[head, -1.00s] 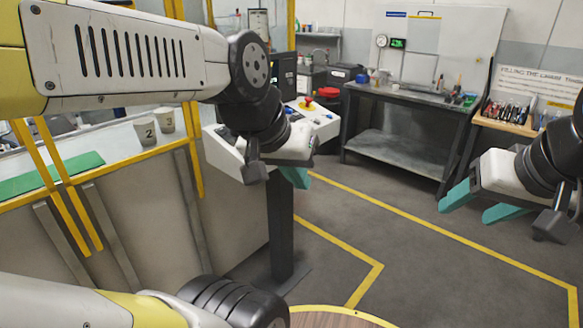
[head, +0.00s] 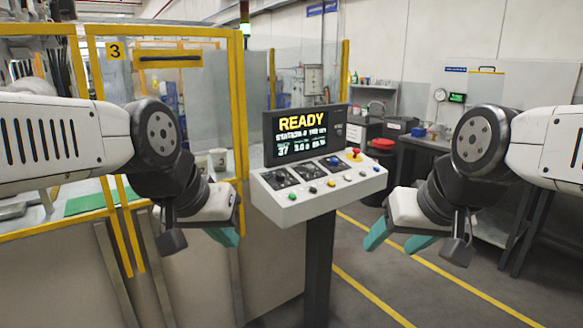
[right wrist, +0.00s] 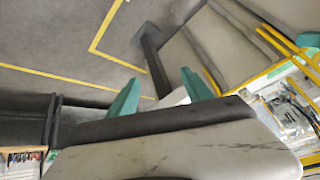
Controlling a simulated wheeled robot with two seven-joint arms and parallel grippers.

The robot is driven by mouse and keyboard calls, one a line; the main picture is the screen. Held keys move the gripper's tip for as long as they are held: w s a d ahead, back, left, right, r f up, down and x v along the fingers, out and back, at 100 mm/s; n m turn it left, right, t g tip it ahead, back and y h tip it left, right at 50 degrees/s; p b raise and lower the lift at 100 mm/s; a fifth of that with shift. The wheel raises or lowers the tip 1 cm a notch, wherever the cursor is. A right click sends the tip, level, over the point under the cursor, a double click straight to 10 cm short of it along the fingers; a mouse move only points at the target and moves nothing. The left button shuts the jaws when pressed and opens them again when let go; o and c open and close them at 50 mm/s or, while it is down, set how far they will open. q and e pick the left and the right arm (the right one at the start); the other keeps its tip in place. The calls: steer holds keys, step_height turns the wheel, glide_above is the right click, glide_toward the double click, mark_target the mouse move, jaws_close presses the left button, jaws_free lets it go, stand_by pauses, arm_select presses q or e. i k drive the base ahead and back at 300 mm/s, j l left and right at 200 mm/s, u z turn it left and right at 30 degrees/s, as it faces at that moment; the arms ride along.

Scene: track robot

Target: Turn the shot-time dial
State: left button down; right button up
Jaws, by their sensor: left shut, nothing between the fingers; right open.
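A white control console (head: 318,196) stands on a dark post in the middle of the head view.
A screen (head: 304,133) reading READY stands behind the panel. Coloured buttons and a red mushroom button (head: 355,153) sit on the panel. A yellow-framed guard (head: 240,100) stands at left, with cups behind it. A dark workbench (head: 425,145) is at back right. Yellow lines mark open floor.

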mark_target(310, 169)
steer(key=i+l, duration=0.15)
steer(key=i, duration=0.4)
steer(key=i+l+u, duration=0.1)
steer(key=i, duration=0.4)
